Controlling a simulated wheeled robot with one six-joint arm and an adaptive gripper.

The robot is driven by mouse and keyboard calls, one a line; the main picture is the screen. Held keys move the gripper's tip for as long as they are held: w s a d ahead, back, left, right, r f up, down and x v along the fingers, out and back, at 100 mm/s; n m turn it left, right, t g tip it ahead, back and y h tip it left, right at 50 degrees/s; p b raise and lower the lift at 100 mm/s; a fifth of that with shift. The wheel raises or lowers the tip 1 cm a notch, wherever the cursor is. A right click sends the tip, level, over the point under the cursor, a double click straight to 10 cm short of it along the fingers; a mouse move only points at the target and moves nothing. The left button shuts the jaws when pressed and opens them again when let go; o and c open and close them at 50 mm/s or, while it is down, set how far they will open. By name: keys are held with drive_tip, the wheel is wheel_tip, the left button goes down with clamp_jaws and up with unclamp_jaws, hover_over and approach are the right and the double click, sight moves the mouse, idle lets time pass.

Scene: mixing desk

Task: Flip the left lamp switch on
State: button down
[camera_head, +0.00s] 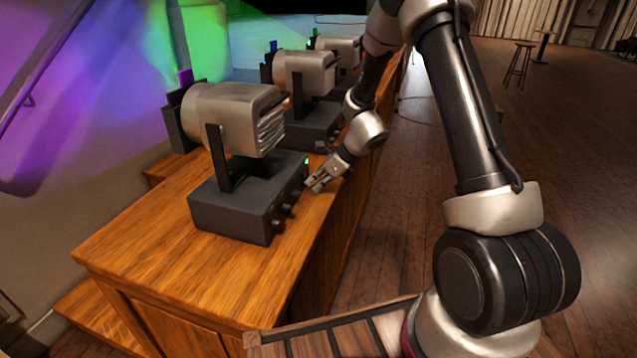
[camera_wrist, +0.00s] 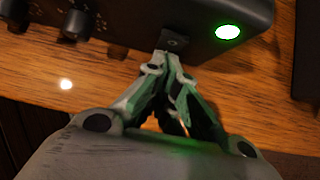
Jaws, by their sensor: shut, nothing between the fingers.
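The left lamp (camera_head: 225,115) is the nearest one, a silver spotlight on a dark base box (camera_head: 235,210) on the wooden desk. A green light (camera_wrist: 228,32) glows on its base in the wrist view. A small dark switch (camera_wrist: 174,40) sits on the base's front face, left of that light. My gripper (camera_head: 313,187) is at the far end of this base's front side. In the wrist view my gripper (camera_wrist: 168,62) is shut and empty, with its tips at the switch's lower edge. I cannot tell whether they touch, and the tips partly cover the switch.
Dark knobs (camera_wrist: 76,22) stick out of the same base, left of the switch. A second lamp (camera_head: 305,75) and a third lamp (camera_head: 338,50) stand farther along the wooden desk (camera_head: 185,280). The floor (camera_head: 400,215) right of the desk is clear near my gripper.

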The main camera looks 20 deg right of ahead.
idle(0.3)
drive_tip(key=shift+r, duration=0.8)
drive_tip(key=shift+d, duration=0.15)
drive_tip(key=s+d, duration=0.1)
drive_tip(key=s+d+r, duration=0.1)
drive_tip(key=d, duration=0.1)
drive_tip(key=shift+s+d+r, duration=0.1)
drive_tip(key=shift+s+d, duration=0.15)
drive_tip(key=shift+d, duration=0.05)
drive_tip(key=v, duration=0.9)
drive_tip(key=shift+a, duration=0.1)
